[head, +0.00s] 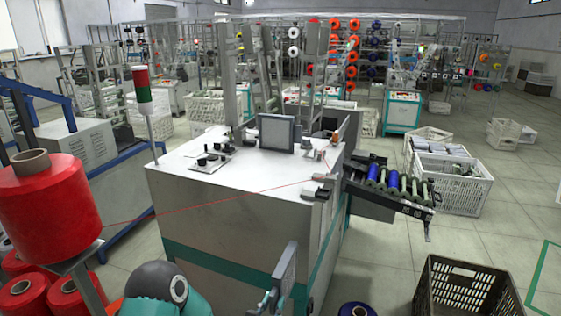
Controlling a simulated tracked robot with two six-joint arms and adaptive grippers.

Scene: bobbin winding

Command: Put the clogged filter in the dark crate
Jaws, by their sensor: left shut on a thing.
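My left gripper (270,299) is low in the middle of the head view, in front of the winding machine. It is shut on a flat grey framed panel, the clogged filter (286,268), which stands upright and shows nearly edge-on. Its face is mostly turned away, so I cannot see how dirty it is. The dark crate (432,282) is on the floor at the lower right, apart from the filter, and its visible inside looks empty. A second square grey framed panel (277,133) stands on the machine top. My right gripper is not in view.
The white winding machine (235,205) fills the middle, with a rack of blue and green bobbins (393,183) on its right. A red thread runs from the large red spool (48,208) across to it. White crates (455,180) stand behind the dark crate.

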